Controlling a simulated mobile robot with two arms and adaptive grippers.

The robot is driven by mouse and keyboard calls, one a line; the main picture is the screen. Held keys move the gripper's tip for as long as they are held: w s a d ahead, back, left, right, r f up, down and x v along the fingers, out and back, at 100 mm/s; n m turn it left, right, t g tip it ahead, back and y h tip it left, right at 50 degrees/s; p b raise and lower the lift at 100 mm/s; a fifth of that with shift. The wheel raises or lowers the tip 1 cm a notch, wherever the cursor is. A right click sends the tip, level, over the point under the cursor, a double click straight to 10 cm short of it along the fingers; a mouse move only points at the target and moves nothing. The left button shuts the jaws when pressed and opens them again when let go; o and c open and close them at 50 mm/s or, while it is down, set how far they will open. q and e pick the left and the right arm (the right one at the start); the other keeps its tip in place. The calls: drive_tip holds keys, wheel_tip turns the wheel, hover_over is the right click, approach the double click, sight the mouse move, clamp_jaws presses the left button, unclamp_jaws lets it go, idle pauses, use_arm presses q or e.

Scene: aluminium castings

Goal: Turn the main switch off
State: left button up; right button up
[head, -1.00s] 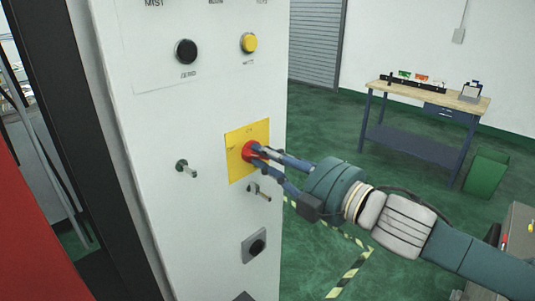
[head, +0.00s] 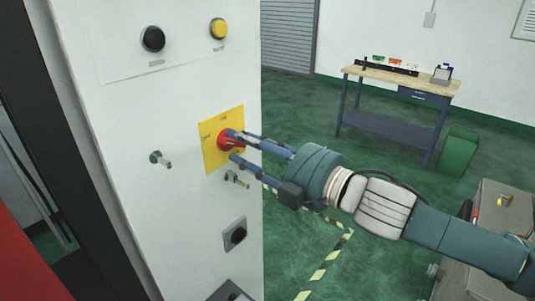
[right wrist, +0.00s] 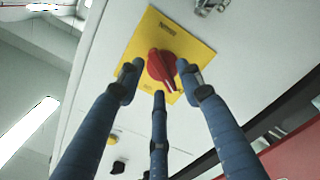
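The main switch is a red rotary knob (head: 225,140) on a yellow plate (head: 208,160), on the white cabinet front. My right gripper (head: 234,146) is at the knob with its fingers spread. In the head view the upper fingertip overlaps the knob's edge and the lower one stands apart below it. The right wrist view shows the red knob (right wrist: 163,66) framed by three fingers, with gaps around it; its grip bar slants down to the right. I cannot tell whether any finger touches it. My left gripper is not in view.
A T-shaped latch (head: 160,160) and another (head: 236,180) stick out near the plate. A black button (head: 153,39) and a yellow button (head: 218,29) are above, a black socket (head: 235,236) below. A workbench (head: 400,76) and green bin (head: 458,152) stand far behind on open floor.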

drive_tip(key=v, duration=1.1)
drive_tip(key=shift+d, duration=0.1)
